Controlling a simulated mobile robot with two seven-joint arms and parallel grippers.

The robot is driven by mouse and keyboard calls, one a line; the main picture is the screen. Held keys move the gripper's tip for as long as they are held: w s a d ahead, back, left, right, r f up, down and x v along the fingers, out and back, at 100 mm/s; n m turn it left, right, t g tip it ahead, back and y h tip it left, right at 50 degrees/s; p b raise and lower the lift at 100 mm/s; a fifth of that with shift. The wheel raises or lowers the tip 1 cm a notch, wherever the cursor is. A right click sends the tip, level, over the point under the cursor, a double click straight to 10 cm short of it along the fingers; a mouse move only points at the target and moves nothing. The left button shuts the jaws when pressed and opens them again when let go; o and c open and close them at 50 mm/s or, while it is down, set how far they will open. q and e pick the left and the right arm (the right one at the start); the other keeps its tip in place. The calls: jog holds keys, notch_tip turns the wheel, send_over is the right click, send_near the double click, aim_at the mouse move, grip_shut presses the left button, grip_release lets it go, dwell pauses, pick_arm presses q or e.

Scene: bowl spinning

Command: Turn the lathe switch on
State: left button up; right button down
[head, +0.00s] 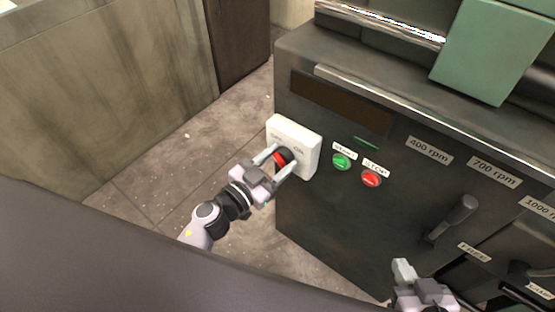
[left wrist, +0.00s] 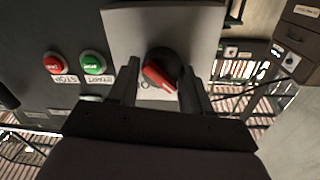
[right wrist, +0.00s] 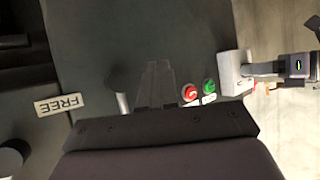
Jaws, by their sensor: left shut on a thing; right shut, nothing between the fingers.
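The lathe switch is a black and red rotary knob (head: 281,157) on a white box (head: 308,146) at the lathe's front left corner. An "ON" label shows on the box at the right, with another label at its left. My left gripper (head: 278,160) is shut on the knob, one finger on each side; the left wrist view shows the knob (left wrist: 162,70) between its fingers, its red pointer slanted. My right gripper (head: 404,272) is shut and empty, low in front of the lathe panel; its closed fingertips (right wrist: 158,70) show in the right wrist view.
The lathe (head: 330,215) has a green START button (head: 341,161) and a red STOP button (head: 371,178) right of the switch box. A lever (head: 455,217) sticks out below the rpm labels, above a FREE label (head: 474,252). Open floor (head: 150,170) lies left of the lathe.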

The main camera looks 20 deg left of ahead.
pick_arm(q)
jog(key=shift+a, duration=0.1)
pick_arm(e)
jog(key=shift+r, duration=0.1)
pick_arm(q)
jog(key=shift+r+m+p, duration=0.15)
jog(key=shift+m+p, duration=0.4)
jog(key=shift+m, duration=0.45)
jog(key=m, duration=0.2)
jog(key=shift+m+y+p, duration=0.3)
jog(key=shift+p, duration=0.1)
jog(key=m, duration=0.8)
jog(key=shift+m+y, duration=0.3)
jog(key=shift+m, duration=1)
jog(key=shift+c, duration=0.2)
jog(key=shift+d+m+b, duration=0.2)
jog(key=shift+m+b, duration=0.15)
jog(key=shift+m, duration=0.35)
pick_arm(e)
jog(key=shift+s+d+f, duration=0.3)
jog(key=shift+d+f, duration=0.15)
pick_arm(q)
jog(key=shift+d+m, duration=0.1)
jog(key=shift+m, duration=0.2)
pick_arm(e)
jog(key=shift+a+r, duration=0.1)
